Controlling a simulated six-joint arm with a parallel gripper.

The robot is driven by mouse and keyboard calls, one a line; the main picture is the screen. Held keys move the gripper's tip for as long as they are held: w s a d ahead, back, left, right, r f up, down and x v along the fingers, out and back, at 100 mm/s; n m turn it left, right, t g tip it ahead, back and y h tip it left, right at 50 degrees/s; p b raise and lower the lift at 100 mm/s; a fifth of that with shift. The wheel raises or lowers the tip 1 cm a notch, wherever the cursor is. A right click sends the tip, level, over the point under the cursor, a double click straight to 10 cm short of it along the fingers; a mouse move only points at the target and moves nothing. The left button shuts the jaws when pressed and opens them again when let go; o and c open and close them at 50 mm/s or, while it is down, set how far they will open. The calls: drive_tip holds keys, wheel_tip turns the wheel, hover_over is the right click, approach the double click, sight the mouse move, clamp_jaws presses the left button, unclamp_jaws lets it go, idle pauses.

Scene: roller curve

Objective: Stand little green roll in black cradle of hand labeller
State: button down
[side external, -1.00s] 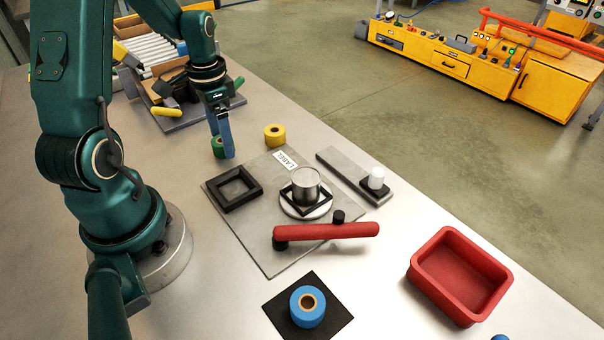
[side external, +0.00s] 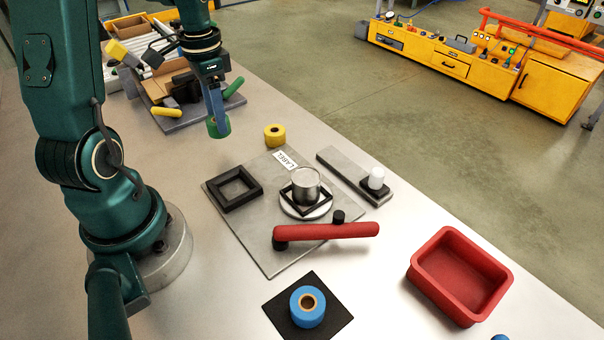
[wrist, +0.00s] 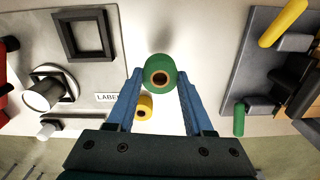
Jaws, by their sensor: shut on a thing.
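The little green roll (side external: 219,127) is between the blue fingers of my gripper (side external: 217,122), which is shut on it and holds it above the table. In the wrist view the green roll (wrist: 160,76) sits between the fingertips with its brown core facing the camera. The black cradle, an empty square frame (side external: 235,188), lies on the left of the grey labeller plate (side external: 270,255), to the right of and nearer the camera than my gripper. The cradle also shows in the wrist view (wrist: 82,54). The labeller has a red handle (side external: 330,231) and a metal cylinder (side external: 305,185) in a second black frame.
A yellow roll (side external: 274,134) stands behind the plate. A blue roll (side external: 307,306) stands on a black mat in front. A red tray (side external: 460,275) is at right. A grey bar with a white piece (side external: 376,177) lies right of the plate. A cluttered rack (side external: 185,100) stands behind my gripper.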

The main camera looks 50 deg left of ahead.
wheel_tip(320, 180, up, 4)
drive_tip(key=shift+r, duration=0.1)
drive_tip(key=shift+s, duration=0.1)
drive_tip(key=s+d+f+m, duration=0.1)
drive_tip(key=s+d+m, duration=0.3)
drive_tip(key=d, duration=0.8)
drive_tip(key=shift+w+a+f, duration=0.1)
drive_tip(key=shift+f, duration=1.25)
drive_tip(key=shift+w+a+f, duration=0.1)
drive_tip(key=shift+f, duration=1.2)
drive_tip(key=shift+f, duration=1.1)
unclamp_jaws()
